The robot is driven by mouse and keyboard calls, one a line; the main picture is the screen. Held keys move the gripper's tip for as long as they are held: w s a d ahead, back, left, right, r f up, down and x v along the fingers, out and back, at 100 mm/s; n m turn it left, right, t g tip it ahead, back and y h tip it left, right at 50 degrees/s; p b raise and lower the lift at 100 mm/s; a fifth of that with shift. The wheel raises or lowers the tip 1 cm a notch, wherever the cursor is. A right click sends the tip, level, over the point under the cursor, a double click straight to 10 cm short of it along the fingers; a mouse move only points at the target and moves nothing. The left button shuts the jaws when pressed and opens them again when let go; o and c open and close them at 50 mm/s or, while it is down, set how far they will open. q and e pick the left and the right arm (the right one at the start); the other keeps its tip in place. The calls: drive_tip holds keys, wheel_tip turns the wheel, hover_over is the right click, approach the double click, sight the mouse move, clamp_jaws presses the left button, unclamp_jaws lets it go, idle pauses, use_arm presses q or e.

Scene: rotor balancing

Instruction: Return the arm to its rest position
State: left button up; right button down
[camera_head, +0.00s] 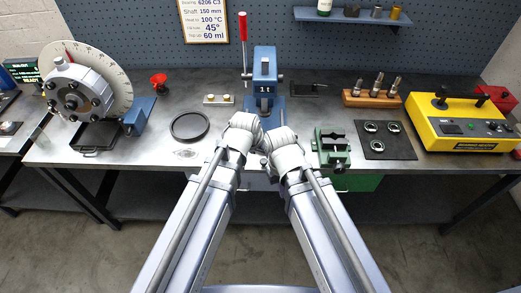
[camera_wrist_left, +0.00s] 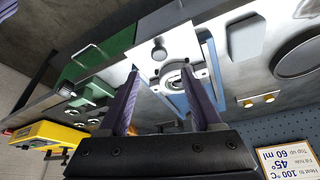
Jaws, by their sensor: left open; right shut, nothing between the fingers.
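Both of my arms reach up from the bottom of the head view to the bench's front edge, their wrists close together. My left gripper (camera_head: 243,122) is the higher one, in front of the blue press (camera_head: 264,62). In the left wrist view my left gripper (camera_wrist_left: 170,58) shows two dark fingers spread apart with nothing held between them. A round metal part on the press (camera_wrist_left: 172,73) shows beyond the gap. My right gripper (camera_head: 268,143) is beside the left one, slightly lower; its fingers are hard to make out. It is shut and empty.
The press has a red-handled lever (camera_head: 243,40). A black ring (camera_head: 190,127) and a dial machine (camera_head: 90,90) are left. A green vise (camera_head: 332,150), a dark mat with several metal rings (camera_head: 385,153) and a yellow unit (camera_head: 460,120) are right. The floor in front is clear.

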idle(0.4)
use_arm(q)
drive_tip(key=s+a+f+g+y, duration=0.1)
drive_tip(key=s+a+g, duration=0.1)
drive_tip(key=s, duration=0.4)
drive_tip(key=s+a+f+g+y, duration=0.1)
drive_tip(key=s+a+g+y, duration=0.1)
drive_tip(key=s, duration=0.5)
drive_tip(key=shift+s+a+n, duration=0.25)
drive_tip(key=shift+n, duration=0.05)
drive_tip(key=shift+w, duration=0.1)
